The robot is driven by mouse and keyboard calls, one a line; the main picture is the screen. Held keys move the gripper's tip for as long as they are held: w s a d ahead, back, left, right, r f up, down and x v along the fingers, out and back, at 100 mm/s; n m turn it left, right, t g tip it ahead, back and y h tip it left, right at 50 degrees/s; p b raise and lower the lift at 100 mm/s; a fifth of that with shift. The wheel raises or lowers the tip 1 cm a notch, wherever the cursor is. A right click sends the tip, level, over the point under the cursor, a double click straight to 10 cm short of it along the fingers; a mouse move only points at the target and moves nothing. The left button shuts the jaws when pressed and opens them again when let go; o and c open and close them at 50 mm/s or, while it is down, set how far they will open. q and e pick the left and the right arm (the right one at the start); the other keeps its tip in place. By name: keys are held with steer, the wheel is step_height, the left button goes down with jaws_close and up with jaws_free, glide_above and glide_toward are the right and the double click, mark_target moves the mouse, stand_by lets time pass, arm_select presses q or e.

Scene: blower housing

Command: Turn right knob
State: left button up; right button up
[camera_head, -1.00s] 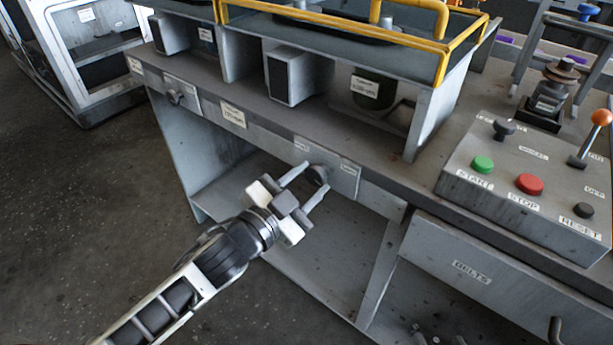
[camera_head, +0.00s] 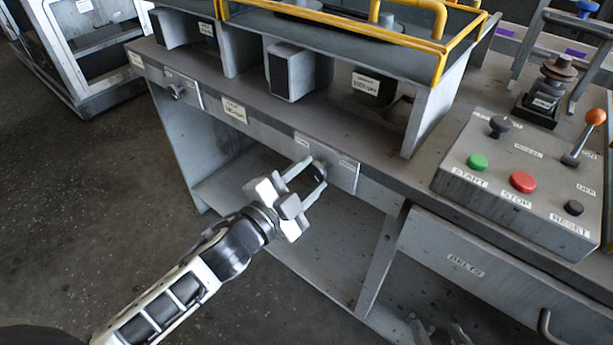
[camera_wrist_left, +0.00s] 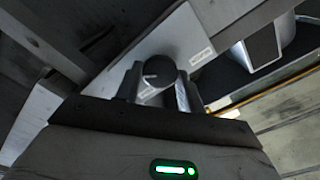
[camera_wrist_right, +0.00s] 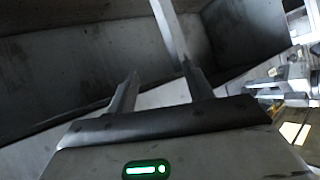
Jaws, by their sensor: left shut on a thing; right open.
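The right knob (camera_head: 319,170) is a dark round knob on a light plate (camera_head: 343,174) on the bench's front edge. In the left wrist view the knob (camera_wrist_left: 158,72) shows a pale pointer line on its face. My left gripper (camera_head: 314,174) has one finger on each side of it and is shut on it; the fingers partly hide its sides. In the left wrist view my left gripper (camera_wrist_left: 158,88) also straddles the knob. My right gripper (camera_wrist_right: 158,88) is open and empty in its wrist view, facing grey panels.
A second knob (camera_head: 177,92) sits on a plate further left. A control box (camera_head: 528,180) with buttons and an orange-topped lever stands at the right. A drawer (camera_head: 480,268) marked BELTS is below it. Open shelf space lies under the knob. The floor at left is clear.

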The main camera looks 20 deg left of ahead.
arm_select(q)
steer(key=o, duration=1)
steer(key=shift+c, duration=0.2)
steer(key=b+v, duration=0.1)
steer(key=v, duration=1.5)
arm_select(e)
steer(key=shift+f, duration=0.3)
arm_select(q)
steer(key=d+f+n+g+y+p, duration=0.2)
steer(key=d+f+n+g+p, duration=0.2)
steer(key=f+n, duration=0.6)
steer(key=shift+s+d+f+n+g+y, duration=0.2)
steer(key=shift+s+d+n+g+y, duration=0.25)
steer(key=shift+d+n+g, duration=0.7)
arm_select(e)
steer(key=shift+d+r, duration=0.2)
steer(key=shift+r, duration=0.5)
arm_select(q)
steer(key=shift+a, duration=0.15)
arm_select(e)
steer(key=shift+s+g, duration=0.15)
steer(key=shift+g, duration=0.15)
